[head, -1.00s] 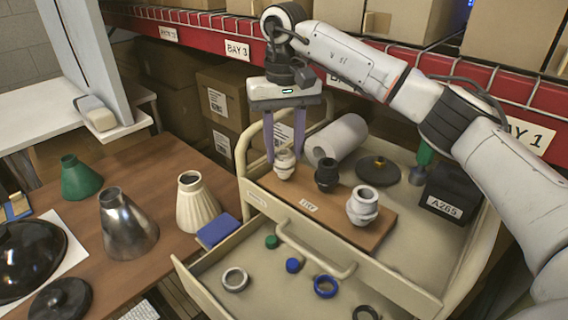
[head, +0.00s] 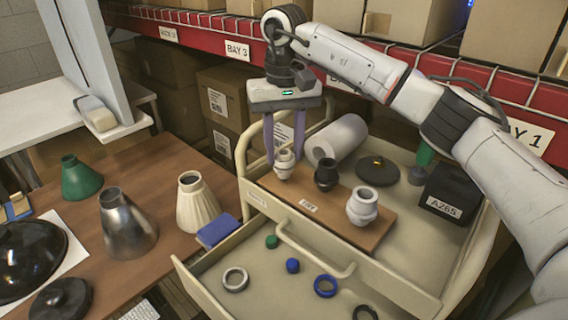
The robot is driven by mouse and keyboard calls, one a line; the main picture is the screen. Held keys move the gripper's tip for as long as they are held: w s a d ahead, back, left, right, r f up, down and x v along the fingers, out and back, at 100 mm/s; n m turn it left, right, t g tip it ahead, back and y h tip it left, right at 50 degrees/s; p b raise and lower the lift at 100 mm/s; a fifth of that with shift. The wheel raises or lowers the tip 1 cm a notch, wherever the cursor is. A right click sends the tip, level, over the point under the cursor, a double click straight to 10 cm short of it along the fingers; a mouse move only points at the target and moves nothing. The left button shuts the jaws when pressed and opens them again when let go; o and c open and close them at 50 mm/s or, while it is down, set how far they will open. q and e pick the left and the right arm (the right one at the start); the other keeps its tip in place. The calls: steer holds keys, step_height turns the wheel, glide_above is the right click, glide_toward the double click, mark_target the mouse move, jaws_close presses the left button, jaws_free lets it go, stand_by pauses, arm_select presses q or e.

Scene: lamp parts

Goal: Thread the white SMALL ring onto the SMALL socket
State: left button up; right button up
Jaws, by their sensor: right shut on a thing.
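My right gripper (head: 284,158) comes down from above with its two purple fingers on either side of the small white socket (head: 283,172). The socket stands upright at the left end of the wooden board (head: 330,218). The gripper is shut on the white small ring (head: 285,154), which shows as a pale band at the top of the socket, between the fingertips. Ring and socket look alike in colour, so I cannot tell how far down the ring sits. My left gripper is not in view.
A black socket (head: 326,173) and a larger white socket (head: 362,206) stand on the same board. The open drawer (head: 262,300) in front holds a grey-white ring (head: 235,279), a blue ring (head: 325,286) and small caps. A white roll (head: 337,139) lies behind.

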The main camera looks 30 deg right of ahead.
steer(key=shift+f, duration=0.1)
steer(key=shift+c, duration=1.2)
steer(key=shift+s+f, duration=0.1)
steer(key=shift+f, duration=0.15)
steer(key=shift+p, duration=0.3)
steer(key=m, duration=0.7)
steer(key=shift+a+f, duration=0.1)
steer(key=m, duration=0.5)
steer(key=shift+m, duration=0.9)
